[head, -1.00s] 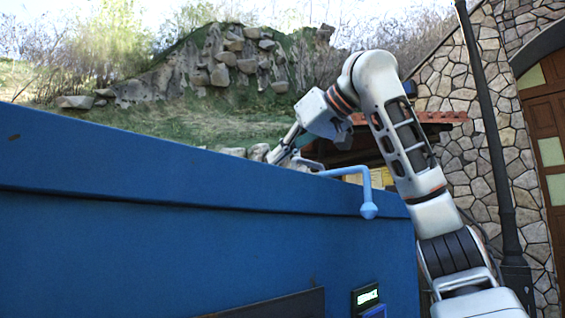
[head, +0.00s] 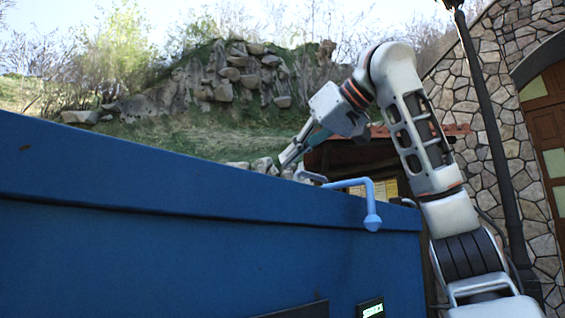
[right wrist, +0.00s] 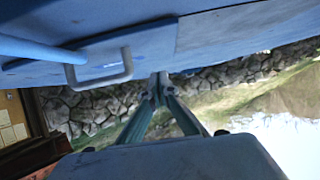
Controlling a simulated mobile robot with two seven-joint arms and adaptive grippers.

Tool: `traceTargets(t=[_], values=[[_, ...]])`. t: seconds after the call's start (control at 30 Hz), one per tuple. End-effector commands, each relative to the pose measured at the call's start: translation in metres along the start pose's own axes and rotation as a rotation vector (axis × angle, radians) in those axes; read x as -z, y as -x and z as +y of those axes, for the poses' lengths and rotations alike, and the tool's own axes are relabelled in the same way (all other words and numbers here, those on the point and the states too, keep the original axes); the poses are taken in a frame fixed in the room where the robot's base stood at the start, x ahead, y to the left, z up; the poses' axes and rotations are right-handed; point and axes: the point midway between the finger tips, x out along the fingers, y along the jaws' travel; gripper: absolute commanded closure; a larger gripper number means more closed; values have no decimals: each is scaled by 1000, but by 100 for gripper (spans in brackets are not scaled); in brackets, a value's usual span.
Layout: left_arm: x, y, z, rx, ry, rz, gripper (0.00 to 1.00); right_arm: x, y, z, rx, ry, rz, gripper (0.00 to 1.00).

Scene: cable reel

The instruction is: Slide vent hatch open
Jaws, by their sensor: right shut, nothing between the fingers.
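A large blue cabinet (head: 150,240) fills the lower left of the head view. In the right wrist view, a blue panel (right wrist: 142,45) carries a light blue U-shaped handle (right wrist: 128,66); this looks like the vent hatch. The handle also shows at the cabinet top's edge in the head view (head: 312,177). My right gripper (right wrist: 158,80) is shut and empty, its fingertips beside the handle and apart from it in the picture; its depth is hard to judge. In the head view the right gripper (head: 287,164) is above the cabinet's far top edge. My left gripper is not in view.
A light blue crank (head: 370,200) sticks out at the cabinet's top, right of the gripper; its bar (right wrist: 35,48) also shows in the wrist view. A small display (head: 370,309) is on the cabinet front. A dark post (head: 490,130) and stone wall stand at right.

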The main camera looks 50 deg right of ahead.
Motion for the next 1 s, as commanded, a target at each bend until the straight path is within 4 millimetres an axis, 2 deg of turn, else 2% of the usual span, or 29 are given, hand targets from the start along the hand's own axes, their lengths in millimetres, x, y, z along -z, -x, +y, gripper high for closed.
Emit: traceTargets(t=[0.7, 1.0], values=[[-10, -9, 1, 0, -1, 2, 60, -21, 74, 0, -1, 0, 1, 100], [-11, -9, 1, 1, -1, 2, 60, -23, 82, 0, 0, 0, -1, 100]])
